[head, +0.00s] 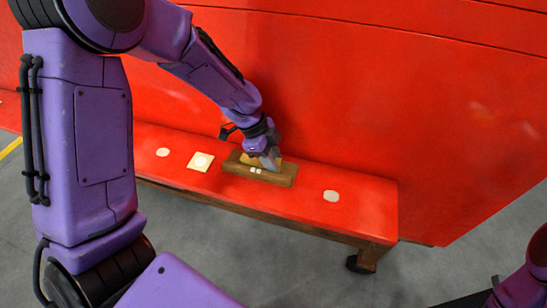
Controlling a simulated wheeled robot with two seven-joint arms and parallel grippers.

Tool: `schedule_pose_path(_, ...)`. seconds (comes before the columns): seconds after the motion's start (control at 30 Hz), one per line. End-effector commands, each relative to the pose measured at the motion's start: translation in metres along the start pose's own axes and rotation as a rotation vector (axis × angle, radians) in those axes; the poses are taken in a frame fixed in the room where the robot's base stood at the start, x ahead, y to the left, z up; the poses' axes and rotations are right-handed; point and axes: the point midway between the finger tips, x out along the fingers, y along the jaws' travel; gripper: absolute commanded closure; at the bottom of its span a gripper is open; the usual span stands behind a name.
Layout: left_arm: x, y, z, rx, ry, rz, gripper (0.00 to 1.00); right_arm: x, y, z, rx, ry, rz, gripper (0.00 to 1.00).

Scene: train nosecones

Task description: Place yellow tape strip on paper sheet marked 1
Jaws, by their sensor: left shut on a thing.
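My left gripper (269,163) reaches down to a brown wooden holder (284,180) on the red bench. It is shut on a small yellow piece (247,158), which looks like the yellow tape strip and shows at the holder's top; the fingers partly hide it. I cannot tell whether it is clear of the holder. A cream square sheet (194,165) with a pale round spot lies on the bench left of the holder. No number can be read on it, so I cannot tell whether it is the sheet marked 1. My right gripper is not in view.
The red bench (365,205) stands against a tall red wall (400,100). Pale round spots lie on it at left (162,152) and right (331,196). Two small white marks are on the holder's front. Grey floor is open in front.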

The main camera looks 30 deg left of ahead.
Motion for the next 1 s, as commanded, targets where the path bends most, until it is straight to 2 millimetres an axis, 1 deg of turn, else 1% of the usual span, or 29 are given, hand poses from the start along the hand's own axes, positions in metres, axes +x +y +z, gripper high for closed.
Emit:
schedule_pose_path(0.13,0.004,0.000,0.001,-0.001,0.001,0.000,0.98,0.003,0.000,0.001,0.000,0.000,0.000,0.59)
schedule_pose_path(0.17,0.004,0.000,0.001,-0.001,0.001,0.000,0.66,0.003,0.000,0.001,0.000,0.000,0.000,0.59)
schedule_pose_path(0.2,0.003,0.000,0.001,-0.001,0.000,0.000,0.59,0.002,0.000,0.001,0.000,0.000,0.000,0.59)
schedule_pose_path(0.67,0.003,0.000,0.001,-0.001,0.000,0.000,0.59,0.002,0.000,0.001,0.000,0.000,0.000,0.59)
schedule_pose_path(0.73,-0.001,0.000,0.000,0.000,-0.001,0.000,0.59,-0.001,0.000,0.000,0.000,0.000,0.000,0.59)
schedule_pose_path(0.77,-0.003,0.000,-0.001,0.001,-0.001,-0.001,0.59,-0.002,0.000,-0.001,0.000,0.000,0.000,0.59)
schedule_pose_path(0.87,-0.017,-0.002,-0.001,0.002,0.002,-0.006,0.59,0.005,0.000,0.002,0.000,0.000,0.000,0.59)
schedule_pose_path(1.0,-0.054,-0.001,-0.001,0.003,0.003,-0.007,0.59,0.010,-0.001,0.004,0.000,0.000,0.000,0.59)
